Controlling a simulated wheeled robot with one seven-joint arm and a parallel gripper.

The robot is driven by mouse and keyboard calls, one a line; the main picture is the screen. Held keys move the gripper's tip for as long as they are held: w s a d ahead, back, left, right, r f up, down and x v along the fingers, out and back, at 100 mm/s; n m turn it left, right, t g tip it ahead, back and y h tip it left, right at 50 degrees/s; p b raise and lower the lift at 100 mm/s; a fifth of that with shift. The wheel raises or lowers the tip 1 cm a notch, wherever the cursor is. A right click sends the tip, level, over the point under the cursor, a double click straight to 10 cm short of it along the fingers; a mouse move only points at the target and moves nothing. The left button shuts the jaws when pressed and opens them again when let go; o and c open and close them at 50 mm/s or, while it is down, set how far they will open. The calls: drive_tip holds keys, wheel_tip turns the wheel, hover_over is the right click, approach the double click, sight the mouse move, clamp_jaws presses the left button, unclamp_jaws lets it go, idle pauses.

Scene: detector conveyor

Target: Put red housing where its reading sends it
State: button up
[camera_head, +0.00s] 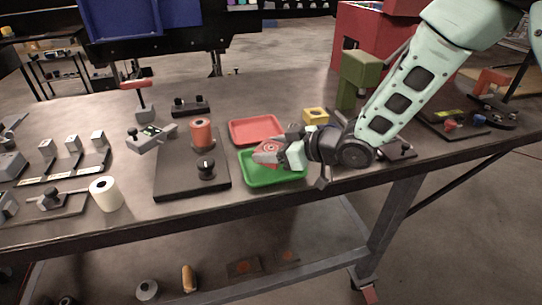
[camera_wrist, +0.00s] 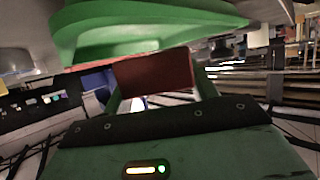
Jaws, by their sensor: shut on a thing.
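My gripper (camera_head: 283,152) is shut on the red housing (camera_head: 267,150), a small red block, and holds it over the green tray (camera_head: 262,182). In the wrist view the housing (camera_wrist: 155,72) sits between the two fingers, with the green tray (camera_wrist: 150,35) at the top of the picture. I cannot tell whether the housing touches the tray. A red tray (camera_head: 255,128) lies just behind the green one and looks empty.
A dark board (camera_head: 180,187) left of the trays bears a red cylinder (camera_head: 202,133) and a black knob (camera_head: 206,167). A yellow block (camera_head: 315,115) and an olive post (camera_head: 357,78) stand behind my gripper. A white roll (camera_head: 105,194) stands near the front edge.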

drive_tip(key=shift+f, duration=1.15)
drive_tip(key=shift+f, duration=0.2)
drive_tip(key=o, duration=1.2)
drive_tip(key=shift+o, duration=0.2)
